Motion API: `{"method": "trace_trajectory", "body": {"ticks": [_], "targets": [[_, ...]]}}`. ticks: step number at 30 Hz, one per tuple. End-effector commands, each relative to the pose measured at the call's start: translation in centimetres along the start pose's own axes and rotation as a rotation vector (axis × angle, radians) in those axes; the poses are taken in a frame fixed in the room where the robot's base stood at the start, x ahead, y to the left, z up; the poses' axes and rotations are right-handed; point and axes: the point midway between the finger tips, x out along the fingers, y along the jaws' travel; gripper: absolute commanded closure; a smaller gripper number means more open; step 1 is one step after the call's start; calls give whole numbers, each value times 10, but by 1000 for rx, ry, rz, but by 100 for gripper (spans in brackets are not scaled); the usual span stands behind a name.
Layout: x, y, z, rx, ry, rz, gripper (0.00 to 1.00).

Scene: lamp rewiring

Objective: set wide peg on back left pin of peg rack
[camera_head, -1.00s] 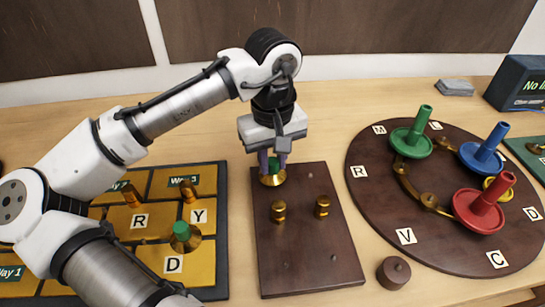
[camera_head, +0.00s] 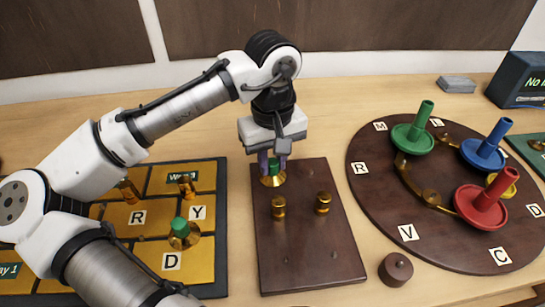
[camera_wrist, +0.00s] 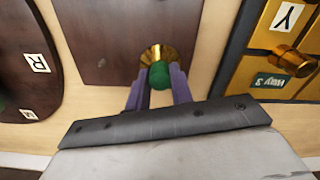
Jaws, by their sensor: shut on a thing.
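The wide peg (camera_head: 273,181) has a green top and a flared brass base. My gripper (camera_head: 273,164) is shut on its green top, with a purple finger on each side. The peg is upright at the back left corner of the dark brown peg rack (camera_head: 310,275). In the wrist view, the green top (camera_wrist: 160,76) shows between the fingers (camera_wrist: 157,88), with the brass flare (camera_wrist: 158,55) beyond it, over the rack's edge area (camera_wrist: 100,50). The back left pin is hidden by the peg; I cannot tell whether the base is fully down.
Two narrower brass pegs (camera_head: 278,208) (camera_head: 323,203) stand on the rack's middle. A yellow tray (camera_head: 140,238) at left holds a similar green-topped peg (camera_head: 180,230). A round board (camera_head: 372,205) with coloured pegs stands at right. A small brown knob (camera_head: 396,268) sits between.

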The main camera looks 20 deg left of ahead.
Motion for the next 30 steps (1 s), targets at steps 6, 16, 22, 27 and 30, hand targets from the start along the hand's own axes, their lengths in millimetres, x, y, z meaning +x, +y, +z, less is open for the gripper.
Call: {"method": "trace_trajectory", "body": {"ticks": [6,16,22,27,30], "targets": [[1,0,0,0,0,0,59],[1,0,0,0,0,0,52],[-19,1,0,0,2,1,52],[-58,1,0,1,2,2,52],[-81,1,0,0,2,2,52]]}}
